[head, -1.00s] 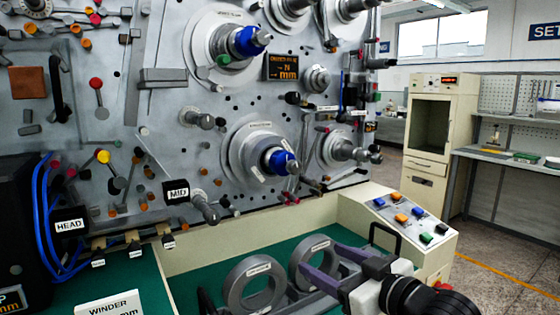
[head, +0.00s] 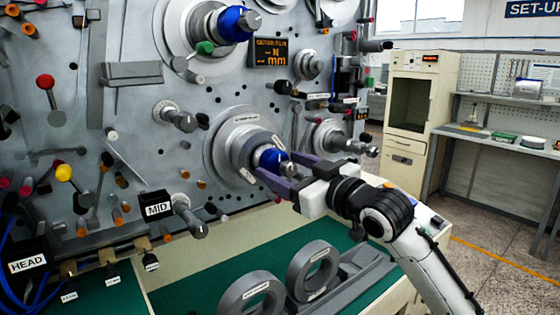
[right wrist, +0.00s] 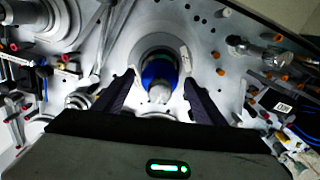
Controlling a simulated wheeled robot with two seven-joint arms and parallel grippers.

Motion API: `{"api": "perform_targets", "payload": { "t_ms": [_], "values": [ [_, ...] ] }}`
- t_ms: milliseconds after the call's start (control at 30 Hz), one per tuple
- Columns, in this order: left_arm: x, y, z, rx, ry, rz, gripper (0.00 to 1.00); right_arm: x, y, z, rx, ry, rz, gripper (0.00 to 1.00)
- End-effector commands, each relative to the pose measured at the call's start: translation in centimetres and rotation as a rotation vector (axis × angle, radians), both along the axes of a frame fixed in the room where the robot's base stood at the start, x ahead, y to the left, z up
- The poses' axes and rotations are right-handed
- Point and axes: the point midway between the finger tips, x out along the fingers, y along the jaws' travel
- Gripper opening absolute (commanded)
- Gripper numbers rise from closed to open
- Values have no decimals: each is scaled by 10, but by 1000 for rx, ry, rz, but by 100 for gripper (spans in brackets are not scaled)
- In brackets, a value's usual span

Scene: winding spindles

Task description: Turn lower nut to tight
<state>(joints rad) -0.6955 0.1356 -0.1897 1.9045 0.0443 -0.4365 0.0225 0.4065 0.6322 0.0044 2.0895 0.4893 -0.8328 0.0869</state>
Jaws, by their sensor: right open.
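The lower nut (head: 268,158) is a blue collar on the lower spindle, with a metal shaft end sticking out of it. Behind it is a grey ring on a large round flange (head: 221,149). My right gripper (head: 268,167) is open at the nut, with a purple finger on either side of it in the head view. In the right wrist view the blue nut (right wrist: 158,72) lies centred ahead between the open fingers (right wrist: 155,88). I cannot tell whether the fingers touch it. My left gripper is not in view.
An upper spindle with a blue nut (head: 232,24) sits above, near a display (head: 271,52). Bare posts (head: 178,118) stick out of the panel left of the lower spindle. Grey rings (head: 312,270) stand on the green bench below.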

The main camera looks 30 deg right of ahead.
Motion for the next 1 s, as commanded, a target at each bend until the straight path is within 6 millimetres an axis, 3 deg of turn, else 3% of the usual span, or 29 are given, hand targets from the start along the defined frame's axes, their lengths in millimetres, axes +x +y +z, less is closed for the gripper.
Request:
{"api": "perform_targets", "payload": {
  "t_ms": [133,433,467,700,1000],
  "values": [
    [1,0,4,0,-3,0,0,13,2,0,1,1,0,64],
    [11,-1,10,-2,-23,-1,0,16,2,0,-1,0,0,64],
    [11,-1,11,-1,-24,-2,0,16,2,0,-1,0,0,63],
    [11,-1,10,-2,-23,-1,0,15,2,-1,-1,0,0,23],
    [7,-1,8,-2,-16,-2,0,15,3,-1,35,6,0,23]
  ]
}}
